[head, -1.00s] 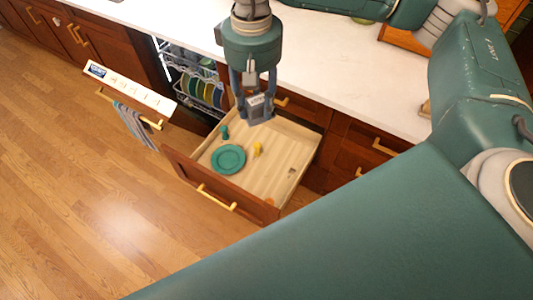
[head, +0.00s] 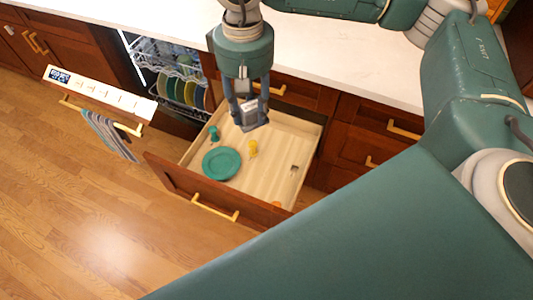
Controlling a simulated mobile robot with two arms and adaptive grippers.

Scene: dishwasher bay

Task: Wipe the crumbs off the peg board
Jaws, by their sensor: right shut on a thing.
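An open drawer with a pale wooden bottom (head: 262,178) sits below the counter; it may be the peg board, but I cannot tell. A teal plate (head: 221,163), a small teal piece (head: 213,133) and a small yellow piece (head: 252,149) rest in it. A small dark mark (head: 294,168) shows at the right; I cannot tell whether it is crumbs. My right gripper (head: 249,117) points down over the back of the drawer, shut on a small grey thing that its fingers largely hide. My left gripper is not in view.
The dishwasher stands open at the left, its rack holding several coloured plates (head: 184,92). A striped towel (head: 108,134) hangs on its door handle (head: 100,115). The white counter (head: 345,60) is clear. My own arm covers the lower right.

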